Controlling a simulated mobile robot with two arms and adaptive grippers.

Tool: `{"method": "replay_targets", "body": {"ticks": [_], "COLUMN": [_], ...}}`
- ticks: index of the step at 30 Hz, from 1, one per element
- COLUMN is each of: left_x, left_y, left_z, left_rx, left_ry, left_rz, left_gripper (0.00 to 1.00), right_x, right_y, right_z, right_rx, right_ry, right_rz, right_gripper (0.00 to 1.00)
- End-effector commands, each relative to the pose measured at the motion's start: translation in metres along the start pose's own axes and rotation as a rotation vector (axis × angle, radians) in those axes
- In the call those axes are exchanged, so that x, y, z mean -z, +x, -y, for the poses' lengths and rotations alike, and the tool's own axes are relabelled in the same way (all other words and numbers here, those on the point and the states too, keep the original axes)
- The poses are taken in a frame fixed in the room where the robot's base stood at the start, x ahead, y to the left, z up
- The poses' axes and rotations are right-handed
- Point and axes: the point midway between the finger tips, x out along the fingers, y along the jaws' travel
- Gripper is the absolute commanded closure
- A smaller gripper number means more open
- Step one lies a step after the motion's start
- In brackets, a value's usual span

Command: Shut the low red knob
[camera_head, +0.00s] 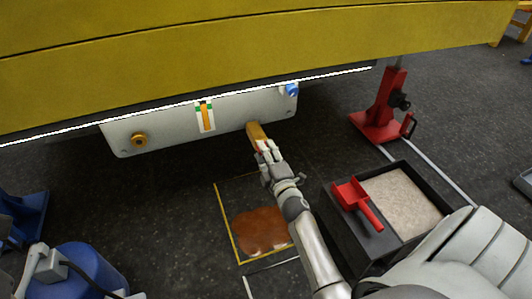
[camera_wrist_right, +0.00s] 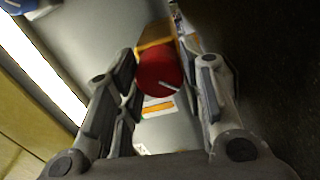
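The low red knob (camera_wrist_right: 158,74) has a round front face with a pale mark. It sits on the end of a brass-coloured fitting (camera_head: 256,132) under the white panel (camera_head: 175,125). In the right wrist view the knob is between the two fingers of my right gripper (camera_wrist_right: 163,85), with a finger close on each side. I cannot tell whether both fingers touch it. In the head view my right gripper (camera_head: 264,150) is at the fitting's near end and hides most of the red knob. My left gripper is not in view.
The yellow boom (camera_head: 250,45) spans the top, above the panel. A brass ring (camera_head: 139,140) and a blue fitting (camera_head: 291,90) are on the panel. A black tray (camera_head: 440,192) with a red scoop (camera_head: 357,200), a red stand (camera_head: 385,110) and a brown spill (camera_head: 262,232) are on the floor.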

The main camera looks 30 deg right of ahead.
Motion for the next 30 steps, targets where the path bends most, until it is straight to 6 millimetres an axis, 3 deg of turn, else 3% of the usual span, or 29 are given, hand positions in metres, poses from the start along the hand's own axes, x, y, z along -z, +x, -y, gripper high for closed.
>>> {"method": "replay_targets", "body": {"ticks": [1, 4, 17, 30], "left_x": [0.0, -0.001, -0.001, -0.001], "left_y": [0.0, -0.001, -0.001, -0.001], "left_z": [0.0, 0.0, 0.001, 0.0], "left_rx": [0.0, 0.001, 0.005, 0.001], "left_ry": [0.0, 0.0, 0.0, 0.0], "left_rz": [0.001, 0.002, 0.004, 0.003], "left_gripper": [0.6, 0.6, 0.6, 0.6], "right_x": [0.0, 0.0, 0.0, 0.0], "right_y": [0.0, 0.0, -0.007, -0.088], "right_z": [0.001, 0.001, 0.001, 0.002], "right_rx": [0.001, 0.001, 0.002, 0.004], "right_ry": [0.0, 0.0, 0.001, 0.003], "right_rz": [0.0, 0.0, 0.001, 0.002], "right_gripper": [0.55, 0.43, 0.42, 0.42]}}
